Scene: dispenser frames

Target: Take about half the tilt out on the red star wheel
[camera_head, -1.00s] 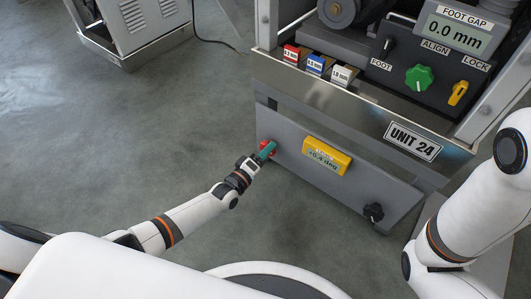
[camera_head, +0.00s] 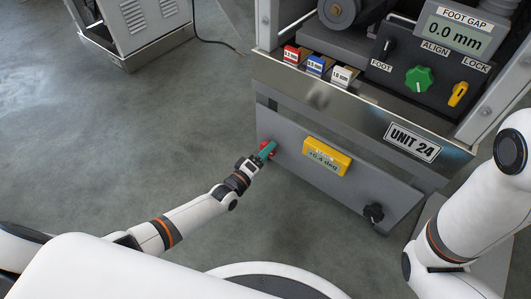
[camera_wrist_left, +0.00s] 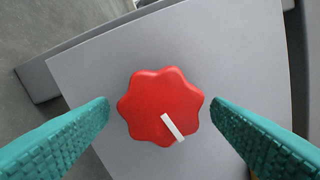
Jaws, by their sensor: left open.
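The red star wheel (camera_wrist_left: 160,105) is on the grey panel (camera_wrist_left: 225,60) and fills the middle of the left wrist view. Its white mark (camera_wrist_left: 172,127) points to the lower right. My left gripper (camera_head: 268,150) is at the wheel in the head view, which mostly hides it. In the left wrist view its teal fingers stand open on either side of the wheel, with a small gap at each side. A yellow level (camera_head: 327,156) on the panel reads about +0.4 deg, though its digits are small. My right gripper is out of view.
A black knob (camera_head: 373,213) is at the panel's lower right. Above are the UNIT 24 plate (camera_head: 411,142), the green ALIGN knob (camera_head: 419,79), the yellow LOCK lever (camera_head: 458,94) and a FOOT GAP display (camera_head: 458,34) reading 0.0 mm.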

